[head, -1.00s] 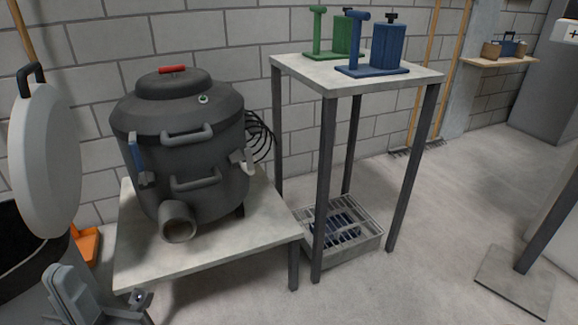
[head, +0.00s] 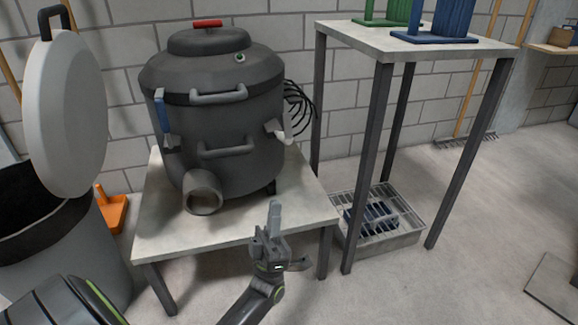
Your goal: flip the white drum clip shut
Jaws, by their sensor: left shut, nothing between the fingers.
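The dark grey drum (head: 228,130) stands on a low table, its lid with a red-topped handle on. The white clip (head: 279,133) is on the drum's right side, its lever sticking outward and down, away from the wall. A blue clip (head: 162,115) is on the drum's left side, upright against it. My left gripper (head: 275,207) is shut and empty, pointing up in front of the table's front edge, below the white clip and clear of it. My right gripper is out of view.
The low table (head: 165,228) has a drum spout (head: 204,192) over its front. A tall table (head: 340,38) stands to the right, with a wire-topped tray (head: 395,240) beneath. A bin (head: 85,245) with a raised lid (head: 70,125) is at left. Black cables hang behind the drum.

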